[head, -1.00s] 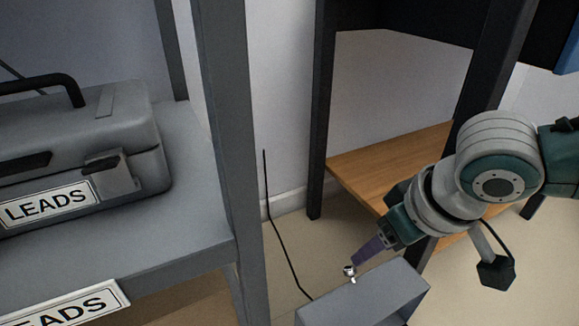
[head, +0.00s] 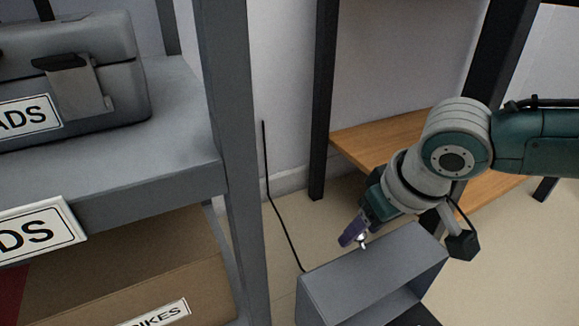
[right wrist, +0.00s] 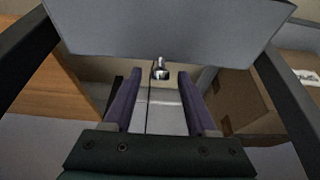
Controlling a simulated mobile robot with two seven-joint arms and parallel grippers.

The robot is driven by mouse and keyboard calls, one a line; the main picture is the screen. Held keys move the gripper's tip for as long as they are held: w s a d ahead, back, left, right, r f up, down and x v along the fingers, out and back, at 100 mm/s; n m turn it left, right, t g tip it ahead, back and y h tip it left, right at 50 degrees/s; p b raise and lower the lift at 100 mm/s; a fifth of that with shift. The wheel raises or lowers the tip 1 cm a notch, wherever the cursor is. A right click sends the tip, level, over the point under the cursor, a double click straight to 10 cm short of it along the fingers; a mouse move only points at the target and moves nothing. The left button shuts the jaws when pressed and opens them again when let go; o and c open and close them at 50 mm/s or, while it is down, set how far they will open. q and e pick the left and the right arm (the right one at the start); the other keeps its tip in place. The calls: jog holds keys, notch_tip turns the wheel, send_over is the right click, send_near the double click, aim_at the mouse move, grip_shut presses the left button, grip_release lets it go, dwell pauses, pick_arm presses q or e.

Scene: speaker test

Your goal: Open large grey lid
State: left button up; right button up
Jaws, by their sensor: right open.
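The large grey lid (head: 370,272) is a flat grey panel with a small shiny knob (head: 362,242) near its far edge, at the bottom centre of the head view. My right gripper (head: 350,234), with purple fingers, is at the knob on the panel's far side. In the right wrist view the panel (right wrist: 165,30) fills the top, and the knob (right wrist: 160,68) lies between the lines of the two open fingers (right wrist: 158,76), near their tips. I cannot tell whether a finger touches it. My left gripper is out of view.
A grey shelf (head: 150,165) at the left bears a grey case (head: 75,95) labelled LEADS. A cardboard box (head: 120,275) sits below. A wooden shelf (head: 375,140) with dark posts is behind my right arm. A black cable (head: 280,225) runs down to the floor.

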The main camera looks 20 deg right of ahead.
jog(key=shift+c, duration=0.3)
grip_shut()
dwell(1.1)
